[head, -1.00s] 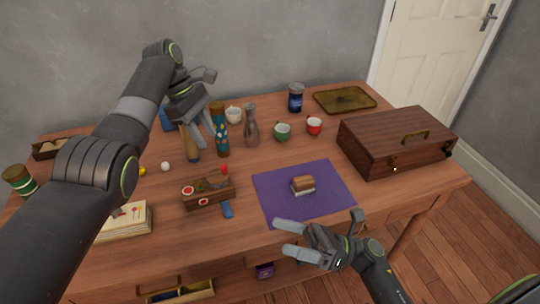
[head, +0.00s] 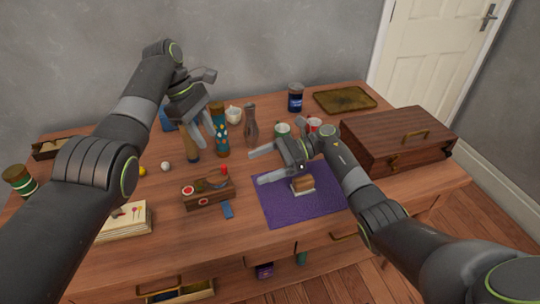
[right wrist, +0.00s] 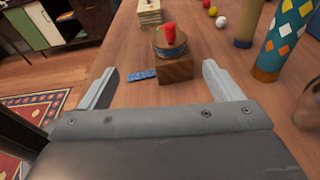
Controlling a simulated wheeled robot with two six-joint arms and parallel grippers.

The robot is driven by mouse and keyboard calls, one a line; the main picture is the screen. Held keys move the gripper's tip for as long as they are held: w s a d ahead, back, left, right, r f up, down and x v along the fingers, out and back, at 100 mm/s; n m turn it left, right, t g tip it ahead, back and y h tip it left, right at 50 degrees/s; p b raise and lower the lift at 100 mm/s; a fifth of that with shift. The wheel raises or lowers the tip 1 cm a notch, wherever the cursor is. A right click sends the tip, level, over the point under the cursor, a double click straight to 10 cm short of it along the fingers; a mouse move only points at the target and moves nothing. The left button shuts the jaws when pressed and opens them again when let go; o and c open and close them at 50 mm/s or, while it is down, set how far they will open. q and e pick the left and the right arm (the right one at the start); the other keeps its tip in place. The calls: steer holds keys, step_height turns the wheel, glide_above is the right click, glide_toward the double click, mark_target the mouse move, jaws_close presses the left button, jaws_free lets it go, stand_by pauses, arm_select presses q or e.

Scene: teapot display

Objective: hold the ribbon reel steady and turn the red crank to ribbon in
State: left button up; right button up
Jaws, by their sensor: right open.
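The ribbon reel (head: 208,194) is a wooden block with a round spool on top, left of the purple mat. Its red crank (head: 224,171) stands up from the top; both show in the right wrist view, the reel (right wrist: 175,69) and crank (right wrist: 169,35). A blue ribbon end (head: 228,210) lies on the table beside the block. My right gripper (head: 255,168) is open and empty, right of the reel and above the mat, its fingers pointing toward the reel. My left gripper (head: 207,139) hangs behind the reel near the patterned vase; its finger gap is unclear.
The patterned blue vase (head: 220,138) and a grey carafe (head: 252,132) stand behind the reel. Stacked cards (head: 125,221) lie to its left. The purple mat (head: 280,212) holds a small brown-and-white block (head: 303,187). A wooden case (head: 395,140) is at right.

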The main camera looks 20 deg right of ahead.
mark_target(217, 188)
steer(key=shift+w+d+f+n+g+h, duration=0.15)
steer(key=shift+w+d+n+h, duration=0.1)
steer(key=shift+w+d, duration=0.25)
steer(key=shift+w+d+n+g+h, duration=0.15)
steer(key=shift+w+d+h, duration=0.1)
steer(key=shift+w, duration=0.3)
steer(key=shift+w+d+f+n+g+h, duration=0.1)
steer(key=shift+w+d+n+g+h, duration=0.25)
steer(key=shift+w+d, duration=0.2)
steer(key=x, duration=1.7)
steer(key=shift+f, duration=0.25)
